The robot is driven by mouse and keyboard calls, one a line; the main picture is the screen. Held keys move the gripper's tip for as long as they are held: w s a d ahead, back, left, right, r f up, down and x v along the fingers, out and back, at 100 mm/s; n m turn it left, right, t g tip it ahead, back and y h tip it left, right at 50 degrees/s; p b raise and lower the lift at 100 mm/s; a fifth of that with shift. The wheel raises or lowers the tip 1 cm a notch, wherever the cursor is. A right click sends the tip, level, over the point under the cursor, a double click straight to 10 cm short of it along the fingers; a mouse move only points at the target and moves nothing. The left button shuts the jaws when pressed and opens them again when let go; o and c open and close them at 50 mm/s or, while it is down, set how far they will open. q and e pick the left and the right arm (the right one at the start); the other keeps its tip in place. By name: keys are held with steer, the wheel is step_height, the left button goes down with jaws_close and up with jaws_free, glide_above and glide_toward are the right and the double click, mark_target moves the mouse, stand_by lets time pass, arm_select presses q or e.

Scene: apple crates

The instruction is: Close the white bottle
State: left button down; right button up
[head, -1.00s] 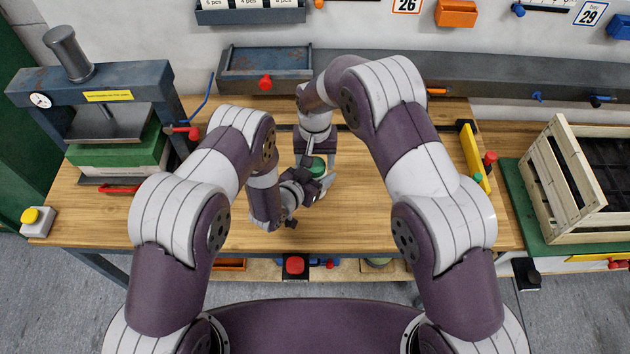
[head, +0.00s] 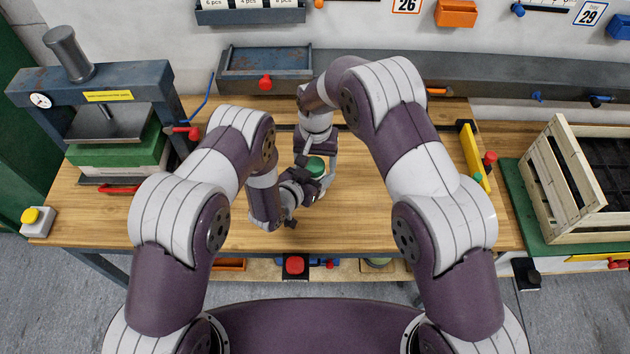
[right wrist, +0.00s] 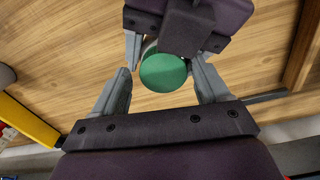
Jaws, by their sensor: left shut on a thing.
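The white bottle (right wrist: 148,48) is mostly hidden; a pale sliver shows beside its green cap in the right wrist view. The round green cap (head: 316,164) sits over the bottle, and I cannot tell how tightly it is seated; it also shows in the right wrist view (right wrist: 163,72). My left gripper (head: 314,183) is shut on the bottle below the cap. My right gripper (right wrist: 160,77) reaches in from the far side and is open, its two fingers on either side of the cap with small gaps.
The wooden workbench (head: 375,215) is clear around the grippers. A press (head: 100,110) stands at the left, a yellow-edged bracket (head: 473,155) at the right. A wooden crate (head: 565,170) is further right. A grey rail and tray (head: 265,65) run along the back.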

arm_select(q)
steer(key=shift+d, duration=0.1)
arm_select(e)
steer(key=shift+a, duration=0.15)
step_height(320, 180, up, 12)
stand_by(0.6)
arm_select(q)
steer(key=shift+c, duration=0.2)
jaws_free()
steer(key=shift+s+a, duration=0.3)
steer(key=b+v, duration=0.2)
steer(key=v, duration=1)
arm_select(e)
step_height(320, 180, down, 2)
steer(key=shift+f, duration=0.15)
arm_select(q)
steer(key=shift+w, duration=0.1)
